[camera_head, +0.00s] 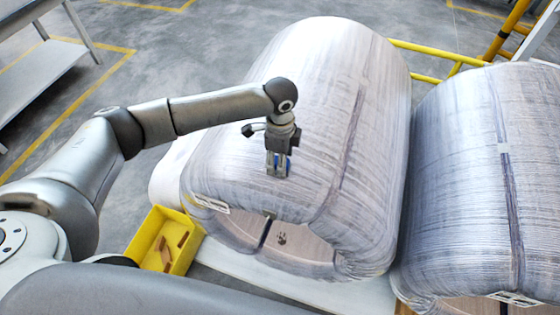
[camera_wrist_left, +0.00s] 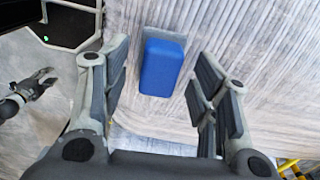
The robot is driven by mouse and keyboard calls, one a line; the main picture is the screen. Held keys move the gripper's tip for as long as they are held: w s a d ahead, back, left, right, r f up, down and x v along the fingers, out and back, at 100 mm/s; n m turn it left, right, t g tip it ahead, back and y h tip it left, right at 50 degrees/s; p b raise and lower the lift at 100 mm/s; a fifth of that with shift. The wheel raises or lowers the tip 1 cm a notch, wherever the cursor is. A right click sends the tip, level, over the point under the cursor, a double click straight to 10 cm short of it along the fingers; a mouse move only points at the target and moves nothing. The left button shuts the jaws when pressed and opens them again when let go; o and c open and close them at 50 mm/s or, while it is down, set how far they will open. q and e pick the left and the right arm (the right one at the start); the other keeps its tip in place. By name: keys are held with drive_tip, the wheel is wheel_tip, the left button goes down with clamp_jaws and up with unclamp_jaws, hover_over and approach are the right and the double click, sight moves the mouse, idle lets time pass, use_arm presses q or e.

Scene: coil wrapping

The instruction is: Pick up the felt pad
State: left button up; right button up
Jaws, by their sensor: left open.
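A blue block with a grey edge behind it, which looks like the felt pad (camera_wrist_left: 161,67), lies on the wrapped coil's surface in the left wrist view. In the head view a bit of its blue (camera_head: 289,164) shows by my left gripper's fingers. My left gripper (camera_head: 278,172) points down over the near upper side of the coil (camera_head: 330,90). It is open, with one finger on each side of the block; gaps show on both sides in the wrist view. A small dark gripper, seemingly my right one (camera_wrist_left: 40,82), shows at the wrist view's left edge; its jaw state is unclear.
A yellow bin (camera_head: 191,266) with several brown pieces stands left of the coil. A second wrapped coil (camera_head: 480,180) stands close on the right. Yellow railings (camera_head: 425,51) are behind. A grey bench (camera_head: 30,75) is at far left, with open floor between.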

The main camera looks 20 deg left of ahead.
use_arm(q)
drive_tip(key=shift+f, duration=0.6)
drive_tip(key=c, duration=1.1)
drive_tip(key=shift+r, duration=0.2)
drive_tip(key=shift+r+b, duration=0.25)
drive_tip(key=shift+b, duration=0.1)
wheel_tip(320, 180, up, 2)
drive_tip(key=shift+r+b, duration=0.15)
drive_tip(key=shift+b, duration=0.55)
drive_tip(key=s+a+r+b, duration=0.3)
drive_tip(key=s+a+r, duration=0.3)
drive_tip(key=s+r, duration=0.4)
drive_tip(key=shift+s+a, duration=0.35)
drive_tip(key=shift+s, duration=0.8)
